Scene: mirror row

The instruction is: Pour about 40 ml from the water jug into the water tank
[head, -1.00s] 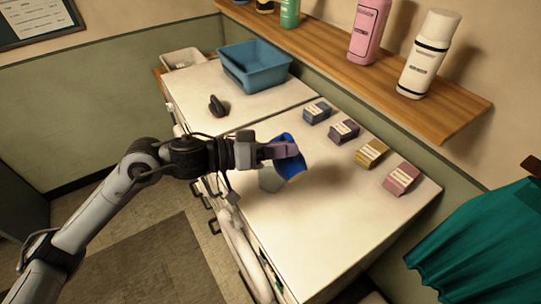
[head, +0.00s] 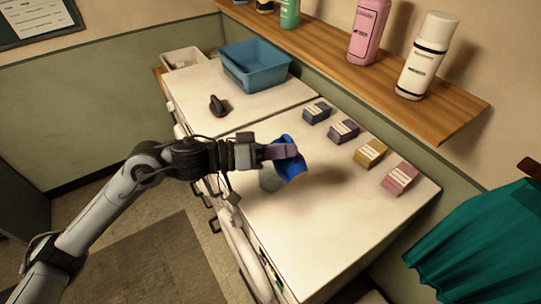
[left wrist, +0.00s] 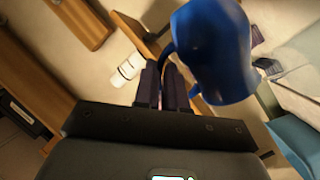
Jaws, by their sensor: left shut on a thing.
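The blue water jug (head: 293,168) is tilted above the white counter. It also fills the upper middle of the left wrist view (left wrist: 218,50), with its curved handle at the fingers. My left gripper (head: 292,151) comes in from the left and is shut on the jug; its dark fingers (left wrist: 164,75) show in the left wrist view. A pale, see-through shape (head: 269,181), apparently the water tank, stands just below and left of the jug, partly hidden. I cannot tell the water level or see any stream. My right gripper is not in view.
Several small boxes (head: 371,153) line the counter's back edge. A blue basin (head: 262,78) and a small dark object (head: 217,106) stand farther left. A wooden shelf (head: 420,92) with bottles runs above the boxes. The counter's front right (head: 310,240) is clear.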

